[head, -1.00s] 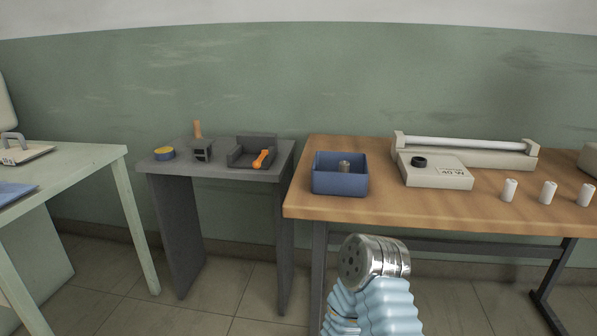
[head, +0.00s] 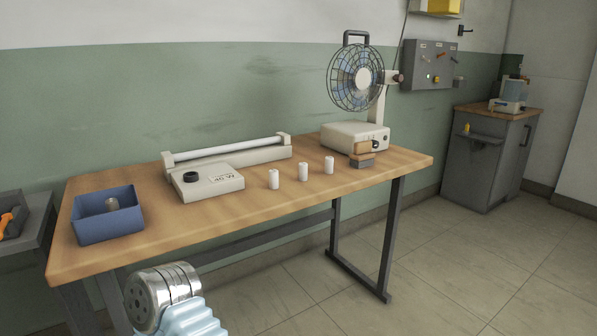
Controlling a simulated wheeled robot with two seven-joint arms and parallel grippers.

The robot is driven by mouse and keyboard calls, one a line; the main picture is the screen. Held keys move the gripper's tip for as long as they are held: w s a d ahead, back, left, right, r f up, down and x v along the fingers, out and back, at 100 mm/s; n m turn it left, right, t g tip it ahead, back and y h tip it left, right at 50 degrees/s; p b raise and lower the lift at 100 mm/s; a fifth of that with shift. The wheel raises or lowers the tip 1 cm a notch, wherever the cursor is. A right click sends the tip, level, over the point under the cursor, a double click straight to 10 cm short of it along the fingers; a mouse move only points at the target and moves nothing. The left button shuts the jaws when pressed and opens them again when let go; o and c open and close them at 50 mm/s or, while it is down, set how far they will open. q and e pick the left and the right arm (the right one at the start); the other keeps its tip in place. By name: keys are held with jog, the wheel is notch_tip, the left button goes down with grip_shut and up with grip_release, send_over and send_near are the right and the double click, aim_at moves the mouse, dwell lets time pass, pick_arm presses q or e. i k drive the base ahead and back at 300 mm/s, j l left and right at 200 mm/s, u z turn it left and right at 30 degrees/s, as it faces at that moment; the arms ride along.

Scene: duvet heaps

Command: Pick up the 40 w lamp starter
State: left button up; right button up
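Three small white cylinders, which look like lamp starters, stand upright in a spaced row on the wooden table: a left one (head: 273,179), a middle one (head: 303,172) and a right one (head: 329,165). Any markings on them are too small to read. A pale lamp fixture (head: 212,183) behind and left of them carries a "40 W" label, a black round socket and a long white tube. A grey cylinder (head: 112,204) stands in a blue bin (head: 108,228) at the table's left end. Neither gripper's fingers show.
The wooden table (head: 240,217) has bare surface in front of the cylinders. A caged fan (head: 356,78) on a pale base stands at its right end, with a small block (head: 361,160) in front. A grey cabinet (head: 484,160) stands far right. The floor is open at the right.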

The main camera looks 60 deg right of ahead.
aim_at(330, 159)
jog(key=z, duration=2.4)
jog(key=i+l, duration=0.15)
jog(key=l, duration=0.2)
jog(key=i+l+u, duration=0.1)
jog(key=l, duration=0.2)
jog(key=i+l, duration=0.15)
jog(key=l, duration=0.2)
jog(key=u, duration=0.05)
